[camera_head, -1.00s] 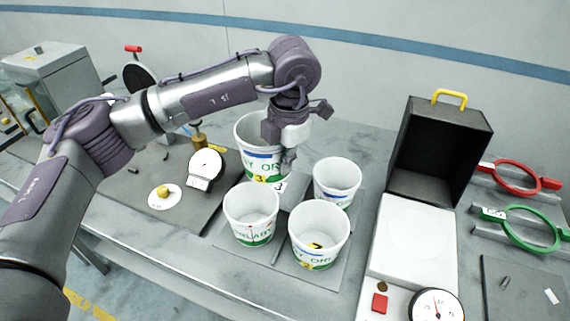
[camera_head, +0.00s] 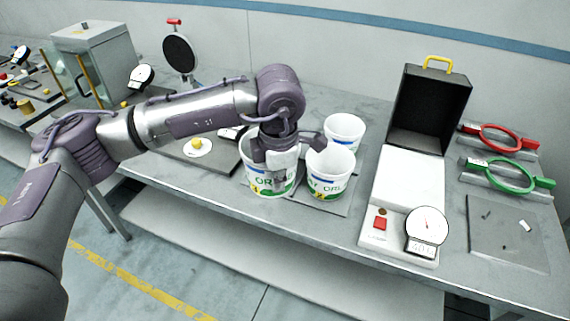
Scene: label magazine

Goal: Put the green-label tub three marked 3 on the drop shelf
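My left gripper (camera_head: 282,174) comes down from above in the middle of the head view, its fingers at the wall of a white tub (camera_head: 258,180). It appears shut on that wall. The tub has green lettering, a green lower band and a yellow mark that looks like 3. It stands upright; whether its base is clear of the bench is hard to tell. A similar white tub (camera_head: 327,187) with a yellow mark stands to its right, and another (camera_head: 346,128) behind. A fourth tub is hidden. A long pale shelf (camera_head: 290,255) runs below the bench front. My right gripper is not in view.
A black open box with yellow handle (camera_head: 428,110) stands right of the tubs, with a white scale (camera_head: 395,235) and dial before it. Red (camera_head: 495,140) and green rings (camera_head: 510,175) lie further right. A dark mat (camera_head: 185,165) is on the left. The lower shelf looks bare.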

